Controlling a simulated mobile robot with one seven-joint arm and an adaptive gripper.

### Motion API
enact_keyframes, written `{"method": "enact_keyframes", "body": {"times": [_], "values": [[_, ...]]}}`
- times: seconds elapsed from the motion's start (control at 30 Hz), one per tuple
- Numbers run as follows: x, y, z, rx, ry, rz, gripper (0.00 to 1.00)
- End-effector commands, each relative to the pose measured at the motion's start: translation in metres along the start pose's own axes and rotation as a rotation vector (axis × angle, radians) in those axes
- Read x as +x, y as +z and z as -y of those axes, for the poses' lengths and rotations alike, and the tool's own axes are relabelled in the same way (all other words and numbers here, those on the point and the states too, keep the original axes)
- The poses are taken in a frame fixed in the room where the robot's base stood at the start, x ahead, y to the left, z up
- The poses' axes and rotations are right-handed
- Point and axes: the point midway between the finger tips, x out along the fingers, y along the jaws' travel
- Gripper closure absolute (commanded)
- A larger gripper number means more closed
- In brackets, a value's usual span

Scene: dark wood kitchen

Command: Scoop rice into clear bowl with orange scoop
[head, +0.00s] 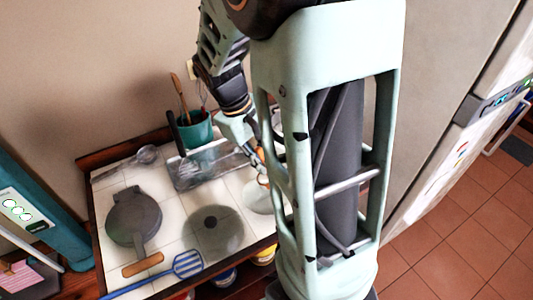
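My gripper (258,163) hangs over the right part of the white tiled counter, partly hidden by my own arm. A small orange part (263,181) shows at its tip; it may be the orange scoop, but I cannot tell whether it is held. Just below it is a pale round dish (258,197), cut off by my arm; I cannot tell whether it is the clear bowl or holds rice. A clear round lid-like or bowl-like item (226,239) with a dark centre lies left of it. No rice can be made out.
A clear rectangular container (217,165) and a teal pot (197,133) with utensils stand at the back. A dark round pan (133,217) with a wooden handle and a blue slotted turner (188,264) lie at left and front. A fridge (440,70) stands at right.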

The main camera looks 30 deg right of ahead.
Motion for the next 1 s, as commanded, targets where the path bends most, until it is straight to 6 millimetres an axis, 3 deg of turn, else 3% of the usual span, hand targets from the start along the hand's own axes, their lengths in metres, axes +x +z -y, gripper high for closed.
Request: {"method": "enact_keyframes", "body": {"times": [0.13,1.0], "values": [[0.01,-0.003,0.014,-0.006,0.101,-0.002,1.0],[0.032,-0.004,0.049,-0.002,0.464,0.002,1.0]]}}
